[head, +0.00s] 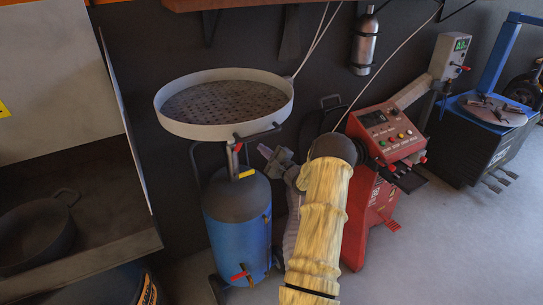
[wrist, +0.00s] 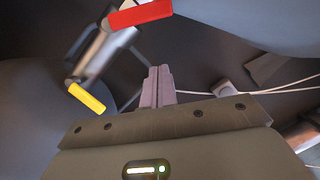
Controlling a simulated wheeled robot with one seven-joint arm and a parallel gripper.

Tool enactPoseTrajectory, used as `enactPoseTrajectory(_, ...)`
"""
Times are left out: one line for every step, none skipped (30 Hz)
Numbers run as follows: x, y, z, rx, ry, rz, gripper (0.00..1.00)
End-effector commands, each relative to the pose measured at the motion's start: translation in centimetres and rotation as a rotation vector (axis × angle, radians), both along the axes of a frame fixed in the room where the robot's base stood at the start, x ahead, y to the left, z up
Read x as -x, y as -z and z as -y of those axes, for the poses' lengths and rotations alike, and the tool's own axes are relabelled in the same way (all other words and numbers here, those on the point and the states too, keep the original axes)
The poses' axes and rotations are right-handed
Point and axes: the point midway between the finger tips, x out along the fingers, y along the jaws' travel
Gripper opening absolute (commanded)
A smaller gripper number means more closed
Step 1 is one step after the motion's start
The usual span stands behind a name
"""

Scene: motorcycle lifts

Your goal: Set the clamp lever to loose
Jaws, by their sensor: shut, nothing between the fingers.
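A blue oil drainer (head: 237,225) with a grey top stands at the middle left in the head view, under a wide round pan (head: 190,125). On its short metal post are a small red handle (head: 238,148) and a yellow handle (head: 246,172). In the wrist view the red handle (wrist: 140,15) is at the top, and the yellow handle (wrist: 86,97) is lower left on the metal post (wrist: 103,55). I cannot tell which is the clamp lever. My gripper (head: 266,152) is shut and empty, right of the post. Its fingertips (wrist: 158,72) touch neither handle.
The pan's rim overhangs the post close above my gripper. A red machine (head: 375,190) with a button panel stands to the right of my arm. A dark pot (head: 35,235) sits in a tray at the left. Grey floor lies open at the lower right.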

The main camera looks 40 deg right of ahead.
Motion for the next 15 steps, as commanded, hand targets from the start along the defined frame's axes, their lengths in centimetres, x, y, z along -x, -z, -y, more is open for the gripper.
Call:
enactPoseTrajectory(-0.7,-0.1,0.0,0.001,-0.001,0.0,0.0)
enactPoseTrajectory(-1.1,-0.2,0.0,0.002,-0.002,0.0,0.0)
enactPoseTrajectory(-1.6,-0.3,0.0,0.002,-0.002,0.001,0.0)
enactPoseTrajectory(-1.9,-0.3,0.0,0.003,-0.001,0.001,0.0)
enactPoseTrajectory(-2.3,-0.3,0.0,0.002,-0.001,0.0,0.0)
enactPoseTrajectory(-2.4,-0.7,-0.3,0.001,-0.001,0.0,0.0)
enactPoseTrajectory(-2.4,-1.0,-0.7,0.0,-0.001,0.0,0.0)
enactPoseTrajectory(-2.5,-1.1,-1.0,0.0,-0.001,0.0,0.0)
enactPoseTrajectory(-2.6,-1.4,-1.4,-0.001,-0.002,-0.001,0.0)
enactPoseTrajectory(-2.6,-1.5,-1.7,0.0,-0.002,-0.001,0.0)
enactPoseTrajectory(-2.7,-1.7,-2.0,0.0,-0.001,0.0,0.0)
enactPoseTrajectory(-2.8,-2.0,-2.3,0.0,-0.001,0.0,0.0)
enactPoseTrajectory(-2.8,-2.1,-2.5,0.0,-0.001,0.0,0.0)
enactPoseTrajectory(-2.8,-2.2,-2.7,0.0,-0.001,0.0,0.0)
enactPoseTrajectory(-2.9,-2.3,-2.9,0.0,-0.001,0.0,0.0)
